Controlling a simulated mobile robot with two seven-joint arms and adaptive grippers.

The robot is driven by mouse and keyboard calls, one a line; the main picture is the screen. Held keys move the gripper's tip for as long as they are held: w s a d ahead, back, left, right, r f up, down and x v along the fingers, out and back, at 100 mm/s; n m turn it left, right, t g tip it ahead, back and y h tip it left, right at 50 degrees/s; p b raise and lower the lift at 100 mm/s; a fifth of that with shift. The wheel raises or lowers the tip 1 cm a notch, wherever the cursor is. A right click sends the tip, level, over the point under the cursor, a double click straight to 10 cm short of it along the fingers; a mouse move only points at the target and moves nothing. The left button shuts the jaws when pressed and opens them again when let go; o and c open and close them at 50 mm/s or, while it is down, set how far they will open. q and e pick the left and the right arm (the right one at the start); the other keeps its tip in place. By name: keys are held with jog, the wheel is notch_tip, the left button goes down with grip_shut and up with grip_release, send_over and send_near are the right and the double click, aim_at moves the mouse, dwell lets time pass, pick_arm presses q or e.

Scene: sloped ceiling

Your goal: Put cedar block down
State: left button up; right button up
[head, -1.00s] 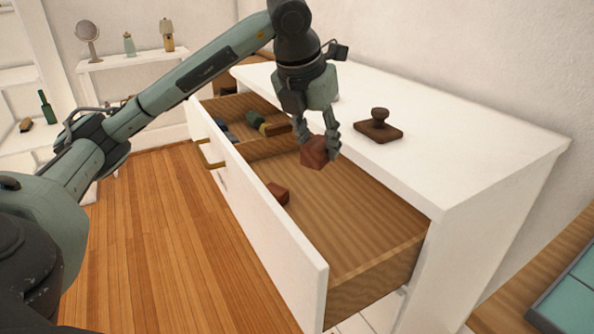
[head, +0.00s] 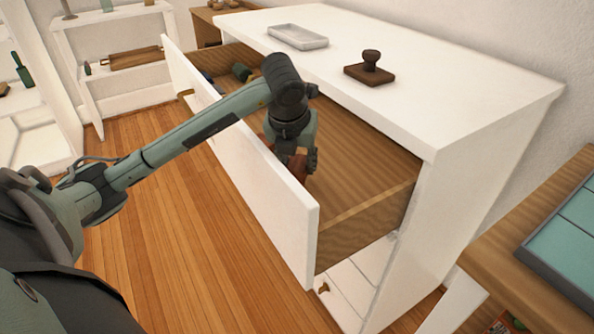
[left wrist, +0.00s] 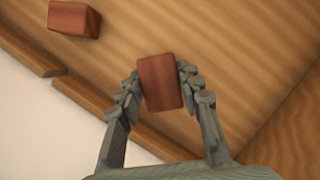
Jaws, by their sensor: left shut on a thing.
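My left gripper (left wrist: 160,88) is shut on the cedar block (left wrist: 161,83), a reddish-brown block with its two sides between the fingers. In the head view the gripper (head: 297,170) points down inside the open drawer (head: 375,200), near its front panel, and mostly hides the block. A second reddish block (left wrist: 74,18) lies on the drawer floor, apart from the held one, at the upper left of the wrist view. I cannot tell whether the held block touches the drawer floor. My right gripper is not in view.
The white drawer front (head: 240,165) stands close beside the gripper. On the white cabinet top sit a brown stamp-like object (head: 370,70) and a pale tray (head: 297,37). A green item (head: 241,72) lies in the drawer's far part. The drawer's near end is clear.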

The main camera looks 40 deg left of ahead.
aim_at(298, 174)
pick_arm(q)
notch_tip(298, 174, down, 4)
jog(key=shift+r, duration=0.25)
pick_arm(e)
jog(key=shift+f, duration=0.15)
pick_arm(q)
jog(key=o, duration=1)
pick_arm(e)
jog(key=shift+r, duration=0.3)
pick_arm(q)
jog(key=shift+o, duration=0.2)
jog(key=v, duration=1.2)
jog(key=shift+p, duration=0.45)
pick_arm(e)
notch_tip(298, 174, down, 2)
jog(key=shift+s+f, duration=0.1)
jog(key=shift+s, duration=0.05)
pick_arm(q)
jog(key=shift+d, duration=0.1)
